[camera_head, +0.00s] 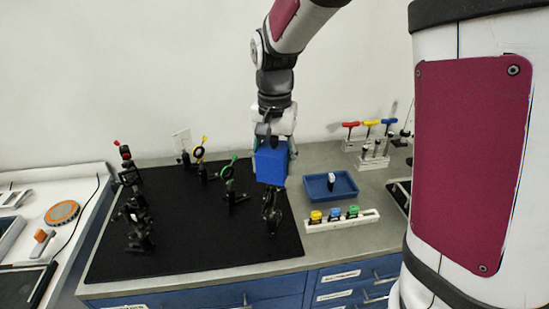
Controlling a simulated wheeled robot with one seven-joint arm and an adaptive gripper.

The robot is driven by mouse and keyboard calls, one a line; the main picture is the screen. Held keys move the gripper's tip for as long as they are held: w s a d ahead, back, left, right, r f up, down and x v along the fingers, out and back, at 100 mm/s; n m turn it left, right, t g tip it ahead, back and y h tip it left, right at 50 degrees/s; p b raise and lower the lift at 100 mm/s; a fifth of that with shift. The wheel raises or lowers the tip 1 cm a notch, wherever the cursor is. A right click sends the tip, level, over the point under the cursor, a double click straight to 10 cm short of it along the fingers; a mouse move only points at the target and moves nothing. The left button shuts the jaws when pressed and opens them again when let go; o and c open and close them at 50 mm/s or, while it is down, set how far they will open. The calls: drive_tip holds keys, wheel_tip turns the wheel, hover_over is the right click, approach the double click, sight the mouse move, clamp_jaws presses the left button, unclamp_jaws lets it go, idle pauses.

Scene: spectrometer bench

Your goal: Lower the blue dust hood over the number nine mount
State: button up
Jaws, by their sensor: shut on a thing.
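The blue dust hood (271,166) is a box-shaped cover in the middle of the head view. My gripper (272,143) is shut on it from above. The hood is above the right part of the black breadboard (190,247). A dark optical mount (271,208) stands directly below the hood in the picture, and the hood's lower edge is at or close to its top. I cannot tell whether they touch or whether the hood surrounds any of it. No number can be read on the mount.
Mounts with yellow (199,152), green (229,171) and red (124,149) parts stand on the board. Right of the hood are a blue tray (312,187), a white rack (366,217) with coloured caps, and a stand of coloured-handled tools (373,162). The board's front middle is clear.

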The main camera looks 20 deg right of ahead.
drive_tip(key=shift+w+f+b, duration=0.1)
drive_tip(key=shift+f+b, duration=0.2)
drive_tip(key=shift+f, duration=1.85)
drive_tip(key=shift+f, duration=1)
drive_tip(key=shift+f, duration=0.35)
drive_tip(key=shift+f+b, duration=0.4)
drive_tip(key=shift+f, duration=0.45)
drive_tip(key=shift+f, duration=0.35)
drive_tip(key=shift+f, duration=0.35)
drive_tip(key=shift+f+b, duration=0.3)
drive_tip(key=shift+f, duration=0.4)
drive_tip(key=shift+f, duration=0.7)
drive_tip(key=o, duration=1.1)
